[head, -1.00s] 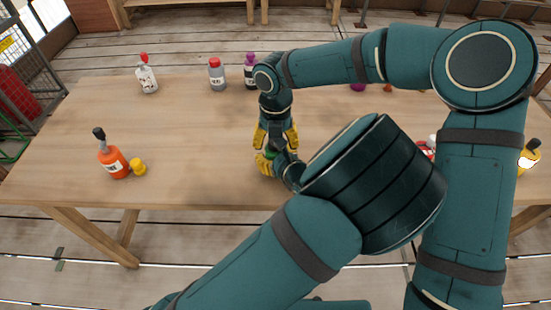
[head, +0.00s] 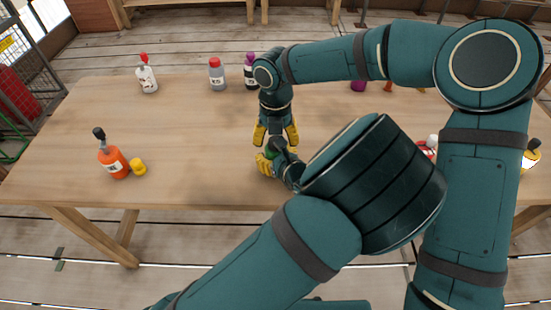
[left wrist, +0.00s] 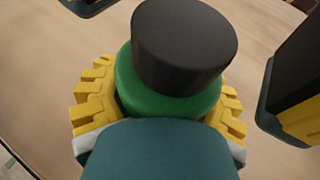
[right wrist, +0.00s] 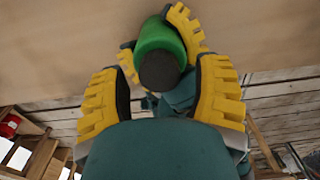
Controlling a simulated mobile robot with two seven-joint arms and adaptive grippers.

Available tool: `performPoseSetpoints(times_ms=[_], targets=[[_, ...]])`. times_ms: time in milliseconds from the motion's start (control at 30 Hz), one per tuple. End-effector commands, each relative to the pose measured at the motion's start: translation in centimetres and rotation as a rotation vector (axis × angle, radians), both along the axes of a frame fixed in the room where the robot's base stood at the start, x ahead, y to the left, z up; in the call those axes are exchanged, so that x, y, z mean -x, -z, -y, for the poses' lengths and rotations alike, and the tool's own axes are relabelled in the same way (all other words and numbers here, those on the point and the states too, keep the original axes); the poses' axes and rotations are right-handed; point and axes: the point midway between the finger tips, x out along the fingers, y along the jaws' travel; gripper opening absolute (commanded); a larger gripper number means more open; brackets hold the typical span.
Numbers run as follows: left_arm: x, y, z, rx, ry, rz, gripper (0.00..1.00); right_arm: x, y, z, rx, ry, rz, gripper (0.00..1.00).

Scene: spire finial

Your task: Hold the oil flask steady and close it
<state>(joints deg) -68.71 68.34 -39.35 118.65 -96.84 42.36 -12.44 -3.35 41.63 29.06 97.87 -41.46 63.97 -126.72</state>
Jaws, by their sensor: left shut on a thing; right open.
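The oil flask is a green bottle (left wrist: 125,80) with a black cap (left wrist: 183,45) on its top in the left wrist view. I cannot tell how tight the cap is. My left gripper (head: 268,160) is shut on the flask, its yellow fingers on both sides of the green body. In the head view the flask (head: 270,152) is mostly hidden by my grippers. My right gripper (head: 276,134) is open just above. In the right wrist view its fingers stand apart on either side of the black cap (right wrist: 160,70), not touching it.
An orange bottle (head: 112,161) and a yellow cap (head: 138,167) are at the table's left. A white bottle (head: 147,77), a grey bottle (head: 217,78) and a purple-capped bottle (head: 250,75) stand at the back. A yellow bottle (head: 530,156) is at the right. The table's (head: 195,130) left middle is clear.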

Motion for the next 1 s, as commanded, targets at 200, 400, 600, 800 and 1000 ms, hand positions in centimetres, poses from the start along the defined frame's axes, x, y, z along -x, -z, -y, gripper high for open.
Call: performPoseSetpoints(times_ms=[200, 400, 600, 800, 1000], targets=[[0.0, 0.0, 0.0, 0.0, 0.0, 0.001, 0.0, -0.1, -2.9, -0.1, -0.002, 0.0, 0.003, 0.63], [0.0, 0.0, 0.0, 0.0, 0.0, 0.001, 0.0, -0.1, -3.6, -0.1, -0.002, -0.001, 0.0, 0.63], [0.0, 0.0, 0.0, 0.0, 0.0, 0.0, 0.0, -0.1, -3.7, -0.1, -0.002, 0.0, 0.001, 0.65], [0.0, 0.0, 0.0, 0.0, 0.0, 0.0, 0.0, -0.2, -6.5, -0.2, 0.001, 0.0, 0.003, 0.65], [0.0, 0.0, 0.0, 0.0, 0.0, 0.0, 0.0, -0.2, -7.1, -0.1, 0.0, 0.001, -0.002, 0.65]])
